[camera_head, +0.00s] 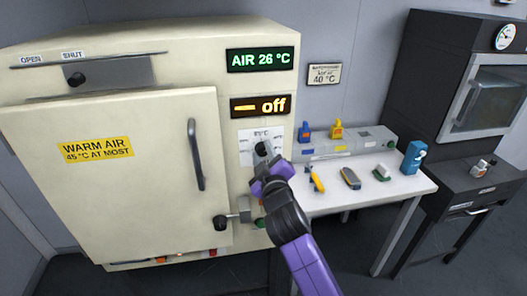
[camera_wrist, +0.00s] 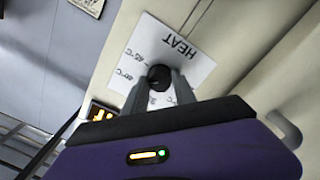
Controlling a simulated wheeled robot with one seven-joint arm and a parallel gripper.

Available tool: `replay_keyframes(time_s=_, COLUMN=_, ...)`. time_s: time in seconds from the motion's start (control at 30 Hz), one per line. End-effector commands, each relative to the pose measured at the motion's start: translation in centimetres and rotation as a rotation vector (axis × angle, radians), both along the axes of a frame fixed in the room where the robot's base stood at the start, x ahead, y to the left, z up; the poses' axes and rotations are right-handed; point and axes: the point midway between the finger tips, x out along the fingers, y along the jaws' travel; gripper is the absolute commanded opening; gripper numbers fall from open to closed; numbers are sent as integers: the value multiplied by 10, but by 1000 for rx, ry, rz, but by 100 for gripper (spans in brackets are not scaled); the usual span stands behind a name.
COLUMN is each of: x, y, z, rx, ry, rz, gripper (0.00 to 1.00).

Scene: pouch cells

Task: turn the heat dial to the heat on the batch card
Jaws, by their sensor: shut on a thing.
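The heat dial is a black knob (camera_wrist: 159,77) on a white plate (camera_wrist: 185,52) marked HEAT with several °C marks. In the head view the plate (camera_head: 246,150) sits on the cream cabinet's right column, and the knob (camera_head: 262,148) shows above my gripper (camera_head: 268,172). In the wrist view my gripper (camera_wrist: 160,90) is shut on the knob, a finger on each side. Which mark the knob points to cannot be told. A wall card (camera_head: 324,74) reads 40 °C; its smaller print is unclear.
The cabinet door (camera_head: 110,170) is closed, with a yellow sign reading WARM AIR 45 °C AT MOST (camera_head: 96,150). A white bench (camera_head: 400,190) with small items stands right of my arm.

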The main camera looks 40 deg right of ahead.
Motion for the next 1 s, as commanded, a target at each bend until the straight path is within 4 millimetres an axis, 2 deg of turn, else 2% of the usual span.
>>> replay_keyframes(time_s=0.67, x=0, y=1, z=0, rx=-50, ry=33, rz=2, gripper=0)
replay_keyframes(time_s=0.7, x=0, y=1, z=0, rx=-50, ry=33, rz=2, gripper=40)
replay_keyframes(time_s=0.77, x=0, y=1, z=0, rx=-50, ry=33, rz=2, gripper=52)
replay_keyframes(time_s=1.0, x=0, y=0, z=0, rx=-50, ry=33, rz=1, gripper=54)
